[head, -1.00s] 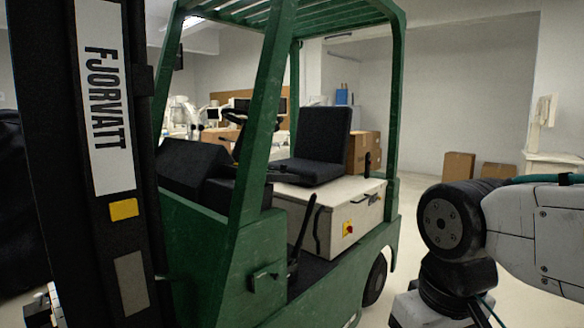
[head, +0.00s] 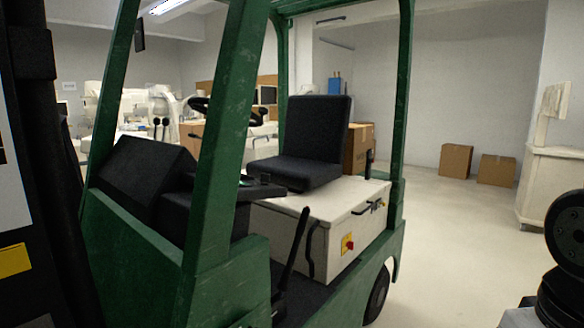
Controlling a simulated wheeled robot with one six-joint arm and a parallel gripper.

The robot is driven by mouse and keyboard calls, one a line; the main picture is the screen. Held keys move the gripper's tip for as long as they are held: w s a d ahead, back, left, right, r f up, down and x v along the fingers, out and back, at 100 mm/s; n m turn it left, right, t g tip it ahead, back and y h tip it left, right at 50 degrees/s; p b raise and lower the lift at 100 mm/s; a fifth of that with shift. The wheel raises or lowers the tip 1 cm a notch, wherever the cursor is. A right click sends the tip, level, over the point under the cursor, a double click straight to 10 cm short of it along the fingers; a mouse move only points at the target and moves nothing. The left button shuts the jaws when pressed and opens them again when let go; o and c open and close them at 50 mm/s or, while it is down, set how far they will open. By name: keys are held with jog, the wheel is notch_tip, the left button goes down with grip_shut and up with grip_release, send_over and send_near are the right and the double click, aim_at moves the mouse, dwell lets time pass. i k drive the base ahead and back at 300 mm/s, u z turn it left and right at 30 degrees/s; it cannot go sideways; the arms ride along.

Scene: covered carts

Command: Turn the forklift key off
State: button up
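A green forklift (head: 222,150) with a black seat (head: 315,135) fills the left and middle of the head view. Below the seat is a cream box (head: 318,212). A small red knob on a yellow plate (head: 348,244) sits on the box's near face. It is too small to tell its turned position, or whether it is the key. A dark dashboard (head: 150,170) stands in front of the seat, and no key can be made out there. My gripper is out of view; only part of my arm shows at the right edge.
The forklift's black mast (head: 60,170) and green front post stand close on the left. Cardboard boxes (head: 455,160) and a cream cabinet (head: 550,185) stand at the back right. The floor (head: 440,240) right of the forklift is clear.

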aim_at(265, 178)
jog(key=u, duration=0.25)
jog(key=i, duration=0.85)
jog(key=u, duration=0.45)
jog(key=k, duration=1.1)
jog(key=z, duration=0.9)
jog(key=i, duration=0.8)
jog(key=u, duration=0.55)
jog(key=i, duration=0.7)
jog(key=u, duration=0.75)
